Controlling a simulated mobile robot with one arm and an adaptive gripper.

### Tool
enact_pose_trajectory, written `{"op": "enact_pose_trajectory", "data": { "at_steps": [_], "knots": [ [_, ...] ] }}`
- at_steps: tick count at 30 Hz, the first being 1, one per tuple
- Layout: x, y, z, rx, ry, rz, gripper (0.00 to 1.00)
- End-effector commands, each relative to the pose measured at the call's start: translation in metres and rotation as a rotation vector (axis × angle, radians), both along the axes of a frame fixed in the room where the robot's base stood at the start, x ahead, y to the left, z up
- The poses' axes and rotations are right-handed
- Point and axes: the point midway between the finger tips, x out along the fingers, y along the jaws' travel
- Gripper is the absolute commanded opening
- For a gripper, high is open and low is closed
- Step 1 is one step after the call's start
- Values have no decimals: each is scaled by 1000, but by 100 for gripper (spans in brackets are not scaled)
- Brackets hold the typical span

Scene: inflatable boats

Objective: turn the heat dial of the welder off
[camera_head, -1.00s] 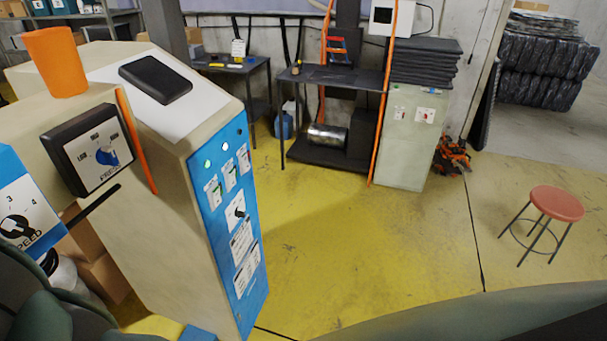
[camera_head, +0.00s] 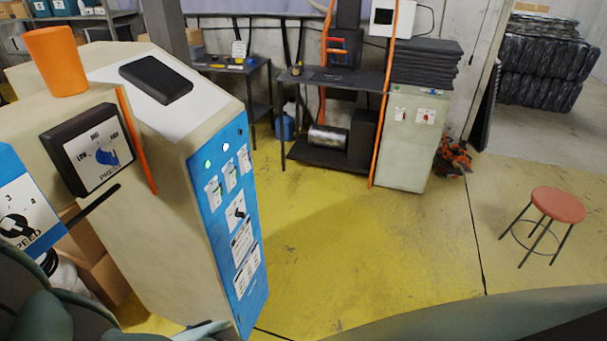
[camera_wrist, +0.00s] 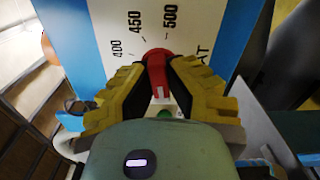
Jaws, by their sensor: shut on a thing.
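The red heat dial (camera_wrist: 157,72) is on a white panel (camera_wrist: 115,22) with a blue border in the wrist view. The scale reads 400, 450 and 500, with the letters "AT" beside the dial. My gripper (camera_wrist: 160,66) has its yellow ridged fingers on both sides of the dial and is shut on it. The dial's bar points down the picture, with a pale mark at its lower end. A green spot (camera_wrist: 166,114) shows just below it, partly hidden by my gripper. The heat dial and my fingertips do not show in the head view.
An orange cup-like piece (camera_head: 56,62) stands on top. A red stool (camera_head: 557,205) stands right; the yellow floor between is clear.

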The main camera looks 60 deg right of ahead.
Motion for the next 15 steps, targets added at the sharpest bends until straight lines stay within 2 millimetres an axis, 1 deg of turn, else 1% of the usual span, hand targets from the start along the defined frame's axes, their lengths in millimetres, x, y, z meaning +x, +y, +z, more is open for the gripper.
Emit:
{"op": "enact_pose_trajectory", "data": {
  "at_steps": [1, 5, 6, 13, 15],
  "knots": [
    [-1, 3, -4, -3, 10, 11, 0],
    [-1, 3, -4, -3, 10, 11, 0],
    [-1, 3, -4, -3, 11, 11, 20],
    [0, 2, -3, 0, 8, 10, 44],
    [0, 2, -3, 0, 8, 9, 45]
  ]
}}
